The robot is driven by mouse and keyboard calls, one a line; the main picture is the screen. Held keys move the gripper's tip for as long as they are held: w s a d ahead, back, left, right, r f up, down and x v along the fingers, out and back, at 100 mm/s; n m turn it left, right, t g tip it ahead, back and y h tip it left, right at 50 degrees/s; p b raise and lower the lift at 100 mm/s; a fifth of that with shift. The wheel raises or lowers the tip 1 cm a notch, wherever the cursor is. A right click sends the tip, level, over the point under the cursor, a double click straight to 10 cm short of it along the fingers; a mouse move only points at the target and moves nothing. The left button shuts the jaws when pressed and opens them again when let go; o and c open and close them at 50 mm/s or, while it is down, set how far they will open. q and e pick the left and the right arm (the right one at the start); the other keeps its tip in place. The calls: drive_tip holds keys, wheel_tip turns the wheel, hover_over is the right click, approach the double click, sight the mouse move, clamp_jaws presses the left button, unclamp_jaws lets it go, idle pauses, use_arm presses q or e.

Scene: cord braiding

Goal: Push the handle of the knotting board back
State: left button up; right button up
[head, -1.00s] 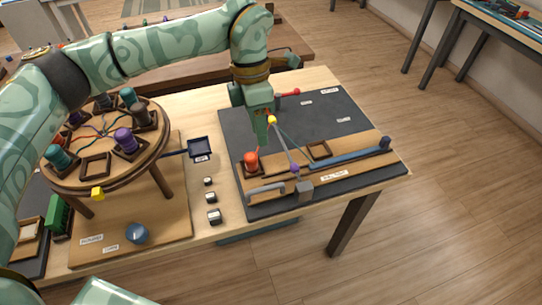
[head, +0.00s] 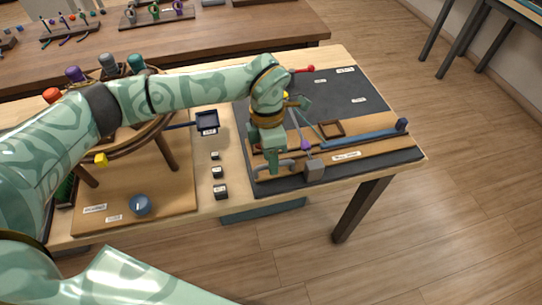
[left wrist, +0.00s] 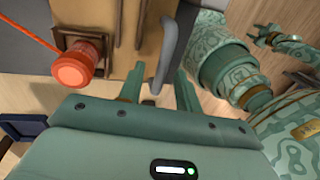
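The knotting board (head: 390,160) is a dark plate with wooden strips at the table's right end. Its grey bar handle (head: 288,163) is at the front left of the board, partly hidden by my left gripper (head: 273,165). In the left wrist view, the handle (left wrist: 168,50) stands between the spread fingers of my left gripper (left wrist: 158,88), with gaps showing. The red bobbin (left wrist: 78,68) is beside it on the board, with a red cord.
A purple bead (head: 305,145) and a grey block (head: 314,170) are just right of the handle. A blue bar (head: 360,138) lies along the board. Several small dark blocks (head: 218,172) and the round braiding stand (head: 165,150) are to the left. Open floor lies in front.

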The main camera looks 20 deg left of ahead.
use_arm(q)
drive_tip(key=shift+s, duration=0.1)
drive_tip(key=shift+c, duration=0.3)
clamp_jaws()
drive_tip(key=w+a, duration=0.1)
drive_tip(key=w, duration=0.1)
drive_tip(key=w+a+b, duration=0.1)
drive_tip(key=shift+w+a+f, duration=0.1)
drive_tip(key=shift+w+a, duration=0.2)
drive_tip(key=shift+w, duration=0.1)
drive_tip(key=shift+w+a, duration=0.1)
drive_tip(key=shift+w, duration=0.05)
drive_tip(key=shift+r, duration=0.2)
use_arm(e)
drive_tip(key=shift+s+d+f, duration=0.1)
drive_tip(key=shift+s+f, duration=0.4)
drive_tip(key=shift+f, duration=0.05)
use_arm(q)
drive_tip(key=shift+o, duration=0.3)
unclamp_jaws()
drive_tip(key=shift+w+a+f, duration=0.1)
use_arm(e)
drive_tip(key=shift+w, duration=0.1)
